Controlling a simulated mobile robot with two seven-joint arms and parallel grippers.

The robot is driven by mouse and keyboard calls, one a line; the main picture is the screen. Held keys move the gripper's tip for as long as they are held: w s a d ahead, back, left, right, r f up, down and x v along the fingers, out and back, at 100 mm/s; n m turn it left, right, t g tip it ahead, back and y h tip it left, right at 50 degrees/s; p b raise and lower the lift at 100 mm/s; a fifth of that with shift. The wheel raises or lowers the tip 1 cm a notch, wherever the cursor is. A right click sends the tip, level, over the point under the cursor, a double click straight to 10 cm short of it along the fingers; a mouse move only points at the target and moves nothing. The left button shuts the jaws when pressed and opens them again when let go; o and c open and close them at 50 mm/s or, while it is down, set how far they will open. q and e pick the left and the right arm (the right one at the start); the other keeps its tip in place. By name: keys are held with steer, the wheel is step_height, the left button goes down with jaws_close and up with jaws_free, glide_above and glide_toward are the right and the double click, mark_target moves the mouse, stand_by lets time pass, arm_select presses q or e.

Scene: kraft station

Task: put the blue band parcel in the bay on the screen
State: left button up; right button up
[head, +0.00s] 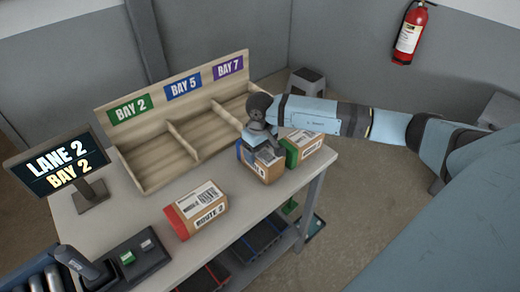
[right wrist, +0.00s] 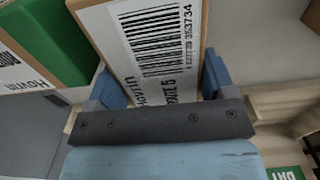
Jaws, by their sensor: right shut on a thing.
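The blue band parcel (head: 268,173) is a brown box with a blue end and a white label, near the right end of the table. My right gripper (head: 262,145) comes down over it and is shut on it. In the right wrist view the parcel (right wrist: 195,50) sits between the two blue fingers of the gripper (right wrist: 160,82). I cannot tell whether it touches the table. The screen (head: 55,165) reads "LANE 2, BAY 2". Bay 2 (head: 155,165) is the left compartment of the wooden rack, under a green sign, and looks empty. My left gripper is not in view.
A green band parcel (head: 305,150) stands close on the right of the held one. A red band parcel (head: 197,210) lies at the front of the table. Bay 5 (head: 203,138) and bay 7 (head: 232,108) look empty. Low dividers separate the bays. A dark tray (head: 130,262) is front left.

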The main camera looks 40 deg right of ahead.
steer(key=shift+f, duration=0.15)
steer(key=o, duration=1.1)
